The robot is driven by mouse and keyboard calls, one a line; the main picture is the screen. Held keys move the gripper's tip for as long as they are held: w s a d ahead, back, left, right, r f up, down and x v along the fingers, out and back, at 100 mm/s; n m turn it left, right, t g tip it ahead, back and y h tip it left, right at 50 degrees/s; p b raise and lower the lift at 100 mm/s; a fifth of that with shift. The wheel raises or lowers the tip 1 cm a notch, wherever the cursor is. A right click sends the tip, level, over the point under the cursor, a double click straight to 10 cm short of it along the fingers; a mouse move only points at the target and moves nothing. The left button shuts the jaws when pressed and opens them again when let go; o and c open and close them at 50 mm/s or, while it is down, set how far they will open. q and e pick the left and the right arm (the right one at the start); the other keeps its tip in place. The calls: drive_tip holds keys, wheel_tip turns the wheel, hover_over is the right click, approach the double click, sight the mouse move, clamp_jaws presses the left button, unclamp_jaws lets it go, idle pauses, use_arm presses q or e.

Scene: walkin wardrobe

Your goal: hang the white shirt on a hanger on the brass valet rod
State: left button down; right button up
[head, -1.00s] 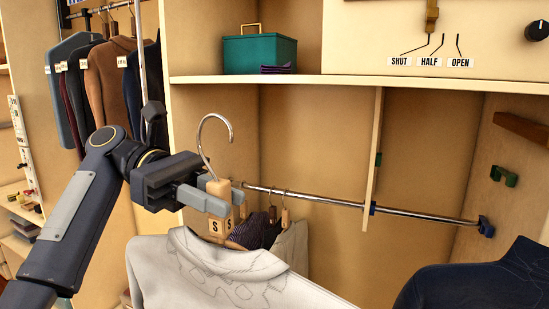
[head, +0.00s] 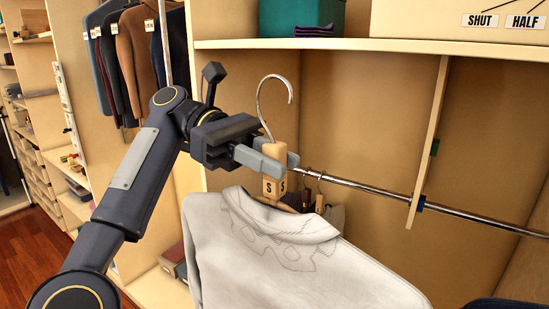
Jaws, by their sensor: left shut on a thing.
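The white shirt (head: 300,245) hangs on a wooden hanger (head: 275,168) with an S size tag and a silver hook (head: 262,100). My left gripper (head: 278,156) is shut on the hanger's wooden neck, and the shirt hangs below it. The hook is free in the air, in front of the wardrobe's back panel, and its open end points right. No brass valet rod can be made out in this view. My right gripper is out of view.
A chrome rail (head: 375,191) runs behind the shirt, with hangers and clothes partly hidden. A thin divider (head: 428,145) crosses it. A shelf (head: 390,46) above holds a teal box (head: 300,14). Coats (head: 130,55) hang at the upper left. A dark garment edge shows at lower right.

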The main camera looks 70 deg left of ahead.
sight(283, 161)
use_arm(q)
drive_tip(key=shift+r+b+x, duration=0.15)
drive_tip(key=shift+b+x, duration=0.1)
drive_tip(key=shift+x, duration=0.5)
drive_tip(key=shift+r+b+x, duration=0.15)
drive_tip(key=shift+b+x, duration=0.05)
drive_tip(key=shift+x, duration=0.5)
drive_tip(key=x, duration=0.3)
drive_tip(key=r+b+x, duration=0.1)
drive_tip(key=x, duration=0.1)
drive_tip(key=shift+w+f, duration=0.1)
drive_tip(key=r+x, duration=0.2)
drive_tip(key=x, duration=1.9)
drive_tip(key=r+x, duration=0.3)
drive_tip(key=x, duration=1.8)
drive_tip(key=shift+w+d, duration=0.3)
drive_tip(key=shift+f, duration=0.15)
